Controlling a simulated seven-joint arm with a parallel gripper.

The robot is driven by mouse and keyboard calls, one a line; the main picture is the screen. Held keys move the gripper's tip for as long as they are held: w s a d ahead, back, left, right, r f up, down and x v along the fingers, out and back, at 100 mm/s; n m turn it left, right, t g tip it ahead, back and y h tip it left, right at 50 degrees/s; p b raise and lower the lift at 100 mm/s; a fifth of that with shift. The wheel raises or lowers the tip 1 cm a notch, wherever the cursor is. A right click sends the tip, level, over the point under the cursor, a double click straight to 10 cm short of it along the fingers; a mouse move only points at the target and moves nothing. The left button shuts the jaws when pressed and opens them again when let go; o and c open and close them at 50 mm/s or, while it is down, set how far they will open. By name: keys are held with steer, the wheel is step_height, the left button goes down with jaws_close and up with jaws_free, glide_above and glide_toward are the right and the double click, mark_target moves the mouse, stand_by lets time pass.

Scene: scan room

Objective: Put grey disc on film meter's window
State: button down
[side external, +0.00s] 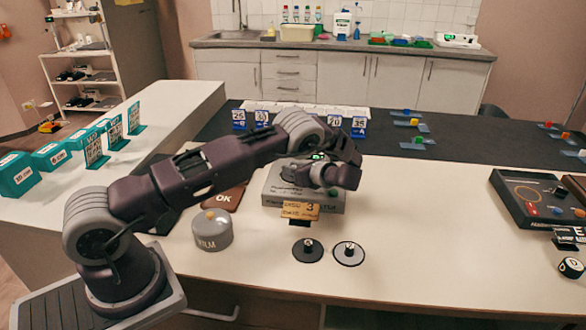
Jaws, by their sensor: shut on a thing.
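A grey box with a lit green display (318,157), which looks like the film meter (281,187), stands in the middle of the white table. My arm hides much of its top, and I cannot see its window. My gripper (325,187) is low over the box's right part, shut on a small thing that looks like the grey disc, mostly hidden. I cannot tell whether that thing touches the box. A black disc (307,250) and a white-rimmed disc with a dark middle (348,253) lie on the table in front.
Blue numbered stands (262,118) are behind. A black case (535,200) is at right; the table between is clear.

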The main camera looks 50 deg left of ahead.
steer(key=c, duration=1.3)
jaws_free()
